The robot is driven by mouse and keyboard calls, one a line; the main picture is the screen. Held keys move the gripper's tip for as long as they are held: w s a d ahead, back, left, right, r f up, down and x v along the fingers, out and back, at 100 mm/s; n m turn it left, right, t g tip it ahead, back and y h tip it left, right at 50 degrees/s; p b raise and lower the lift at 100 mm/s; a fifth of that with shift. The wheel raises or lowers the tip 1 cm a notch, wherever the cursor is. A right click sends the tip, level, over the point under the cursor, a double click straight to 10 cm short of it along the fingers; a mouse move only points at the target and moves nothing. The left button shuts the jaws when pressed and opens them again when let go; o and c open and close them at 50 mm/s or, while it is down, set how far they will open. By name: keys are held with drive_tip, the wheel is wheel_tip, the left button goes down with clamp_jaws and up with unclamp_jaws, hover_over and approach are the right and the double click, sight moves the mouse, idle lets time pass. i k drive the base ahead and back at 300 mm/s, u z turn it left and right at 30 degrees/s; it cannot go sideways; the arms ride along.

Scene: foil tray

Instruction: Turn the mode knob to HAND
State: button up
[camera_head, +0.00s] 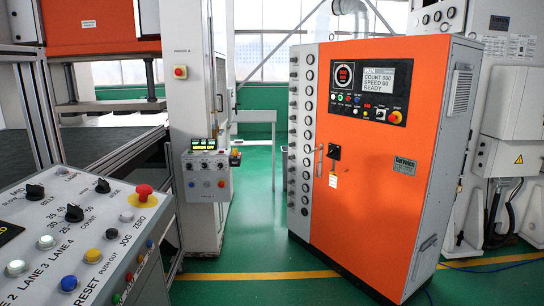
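A grey control console (128,238) fills the lower left, with its sloped top facing me. It carries three black rotary knobs: one at the left (35,192) near the word BELT, one in the middle (74,213) by the word COUNT and numbers, and one further back (102,186). My gripper is not in view.
The console also bears a red mushroom button (144,192) on yellow, a yellow button (92,256), a blue button (69,283) and several pale ones. An orange cabinet (365,200) stands right. A white column (190,60) with a small panel stands between. Green floor (250,240) is clear there.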

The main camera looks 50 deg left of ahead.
sight(103, 188)
drive_tip(key=z, duration=0.05)
drive_tip(key=i, duration=1.15)
drive_tip(key=z, duration=5.6)
drive_tip(key=i, duration=0.1)
drive_tip(key=z, duration=2.9)
drive_tip(key=i, duration=0.95)
